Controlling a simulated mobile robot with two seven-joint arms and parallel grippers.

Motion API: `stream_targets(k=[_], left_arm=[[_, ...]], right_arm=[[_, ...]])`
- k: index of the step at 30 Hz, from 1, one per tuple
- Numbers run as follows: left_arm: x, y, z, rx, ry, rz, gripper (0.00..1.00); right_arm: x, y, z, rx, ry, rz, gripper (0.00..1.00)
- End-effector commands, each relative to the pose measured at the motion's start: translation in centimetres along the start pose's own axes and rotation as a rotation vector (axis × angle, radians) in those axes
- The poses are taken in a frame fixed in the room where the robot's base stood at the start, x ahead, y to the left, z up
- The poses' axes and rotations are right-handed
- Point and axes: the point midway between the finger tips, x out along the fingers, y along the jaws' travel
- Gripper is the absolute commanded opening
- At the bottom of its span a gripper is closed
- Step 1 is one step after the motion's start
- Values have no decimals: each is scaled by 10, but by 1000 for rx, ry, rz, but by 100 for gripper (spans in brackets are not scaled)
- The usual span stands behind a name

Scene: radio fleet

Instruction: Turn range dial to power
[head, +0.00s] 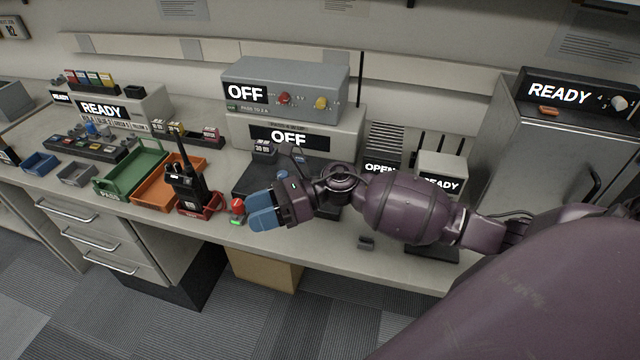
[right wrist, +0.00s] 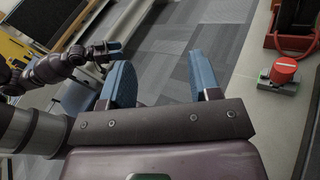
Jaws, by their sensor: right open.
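No label reading range or power is legible, so I cannot tell whether this is the range dial. My right gripper (head: 262,211) is open and empty, its blue fingers just right of the red dial and apart from it. In the right wrist view the open fingers (right wrist: 161,80) point over the floor. My left gripper (right wrist: 105,49) shows small there, its jaws unclear.
A black radio (head: 186,182) stands in a red cradle left of the dial. Orange (head: 168,196) and green trays lie further left. A grey OFF box (head: 318,88) with red and yellow knobs stands behind. A READY unit (head: 575,97) with a pale knob is at right.

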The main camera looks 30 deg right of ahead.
Motion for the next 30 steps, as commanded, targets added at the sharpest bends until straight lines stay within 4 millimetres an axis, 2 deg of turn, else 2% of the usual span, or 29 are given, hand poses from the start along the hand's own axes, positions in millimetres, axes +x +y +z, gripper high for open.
stream_targets(k=[1, 5, 8, 12, 15, 18, 21, 26, 30], left_arm=[[5, 1, 11, 1, -11, 2, 53], [12, 3, 26, 3, -27, 6, 53], [16, 5, 36, 5, -41, 9, 53], [23, 7, 47, 9, -54, 13, 53], [27, 8, 54, 11, -62, 16, 53], [28, 8, 60, 12, -70, 18, 53], [29, 9, 62, 13, -74, 18, 53], [28, 9, 62, 13, -72, 18, 53], [28, 9, 61, 12, -71, 18, 53]], right_arm=[[-3, -12, -10, -140, 112, 39, 57], [-22, -39, -23, -501, 410, 162, 57], [-48, -67, -28, -737, 647, 269, 57], [-98, -109, -21, -983, 969, 423, 57], [-132, -132, -9, -1080, 1160, 519, 57], [-159, -146, 5, -1131, 1300, 593, 57], [-176, -154, 15, -1151, 1383, 639, 57], [-184, -159, 16, -1158, 1426, 664, 57], [-182, -163, -1, -1158, 1423, 664, 57]])
